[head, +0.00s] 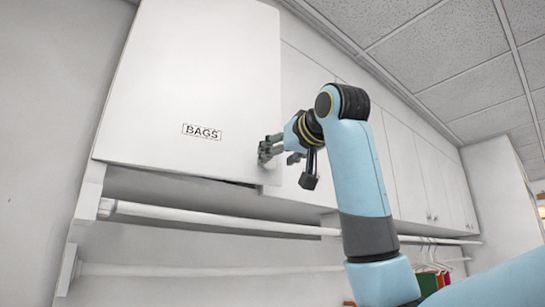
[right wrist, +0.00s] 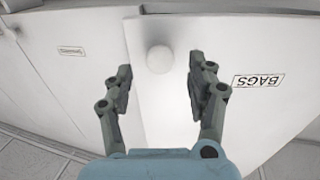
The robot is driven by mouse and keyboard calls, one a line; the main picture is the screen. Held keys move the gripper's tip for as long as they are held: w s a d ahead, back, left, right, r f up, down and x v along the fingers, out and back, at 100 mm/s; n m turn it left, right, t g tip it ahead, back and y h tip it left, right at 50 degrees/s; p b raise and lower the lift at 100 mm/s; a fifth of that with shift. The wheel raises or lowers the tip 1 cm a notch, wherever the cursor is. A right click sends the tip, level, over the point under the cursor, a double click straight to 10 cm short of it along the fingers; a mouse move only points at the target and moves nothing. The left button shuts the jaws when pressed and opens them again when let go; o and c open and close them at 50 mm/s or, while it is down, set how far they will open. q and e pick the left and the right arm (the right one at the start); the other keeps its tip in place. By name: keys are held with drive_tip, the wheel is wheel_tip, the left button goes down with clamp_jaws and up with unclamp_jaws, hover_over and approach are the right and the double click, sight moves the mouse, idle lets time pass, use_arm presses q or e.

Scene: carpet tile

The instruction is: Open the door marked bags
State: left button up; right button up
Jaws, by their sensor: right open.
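The white cabinet door marked BAGS (head: 202,75) fills the upper left of the head view, with its label near the lower edge. It also shows in the right wrist view (right wrist: 215,45), with its round white knob (right wrist: 158,60) near the door's free edge. That edge seems to stand slightly forward of the neighbouring door. My right gripper (head: 279,153) is at the door's lower right corner, with fingers open. In the wrist view its two fingers are on either side of the knob, with gaps visible. The knob is hidden in the head view. My left gripper is not in view.
A neighbouring white door (right wrist: 70,60) with a small label adjoins the BAGS door. More closed cabinet doors (head: 430,180) run to the right. A white rail (head: 220,220) runs below the cabinets, with coloured clothes (head: 430,280) hanging at the far right.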

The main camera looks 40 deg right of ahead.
sight(272, 161)
drive_tip(key=shift+w+d+p, duration=0.15)
drive_tip(key=shift+w+p, duration=0.05)
drive_tip(key=shift+w, duration=0.65)
drive_tip(key=shift+w+d+p, duration=0.15)
drive_tip(key=shift+w, duration=0.7)
drive_tip(key=shift+c, duration=0.3)
clamp_jaws()
